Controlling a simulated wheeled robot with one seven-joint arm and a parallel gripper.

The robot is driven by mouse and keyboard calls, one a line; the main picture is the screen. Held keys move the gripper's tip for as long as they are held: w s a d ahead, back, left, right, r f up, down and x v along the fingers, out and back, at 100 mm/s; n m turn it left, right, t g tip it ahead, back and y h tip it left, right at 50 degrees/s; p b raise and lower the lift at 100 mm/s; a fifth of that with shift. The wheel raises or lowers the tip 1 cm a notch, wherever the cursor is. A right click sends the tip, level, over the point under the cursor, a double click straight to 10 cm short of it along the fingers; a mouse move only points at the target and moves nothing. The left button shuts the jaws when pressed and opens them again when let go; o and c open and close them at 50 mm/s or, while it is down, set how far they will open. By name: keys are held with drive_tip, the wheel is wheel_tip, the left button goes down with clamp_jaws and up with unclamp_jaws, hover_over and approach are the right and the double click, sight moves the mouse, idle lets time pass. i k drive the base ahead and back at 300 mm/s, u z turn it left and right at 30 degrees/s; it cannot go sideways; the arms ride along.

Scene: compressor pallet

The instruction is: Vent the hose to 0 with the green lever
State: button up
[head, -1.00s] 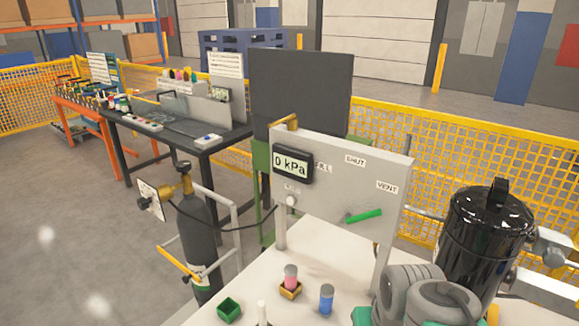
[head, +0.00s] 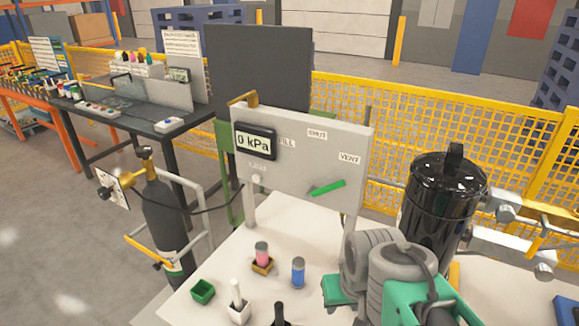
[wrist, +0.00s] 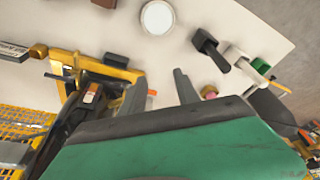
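The green lever (head: 327,187) sits on the front of the grey panel (head: 300,165) in the head view. It slants right and slightly up, its end below the VENT label (head: 349,158). The gauge (head: 254,141) on the panel reads 0 kPa. A black hose (head: 215,211) runs from the dark gas bottle (head: 165,225) to the panel's lower left. My gripper (wrist: 160,80) shows in the wrist view, its two grey fingers apart with nothing between them. The fingertips are not visible in the head view, where my arm stands right of the lever.
A blue-capped jar (head: 298,272), a pink jar (head: 262,254) and a green box (head: 203,291) stand on the white table (head: 215,262). A black tank (head: 446,200) stands right of the panel. A yellow mesh fence (head: 390,110) runs behind.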

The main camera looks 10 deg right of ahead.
sight(313, 192)
drive_tip(key=k, duration=1.3)
drive_tip(key=u, duration=0.75)
drive_tip(key=i, duration=1.4)
drive_tip(key=z, duration=0.15)
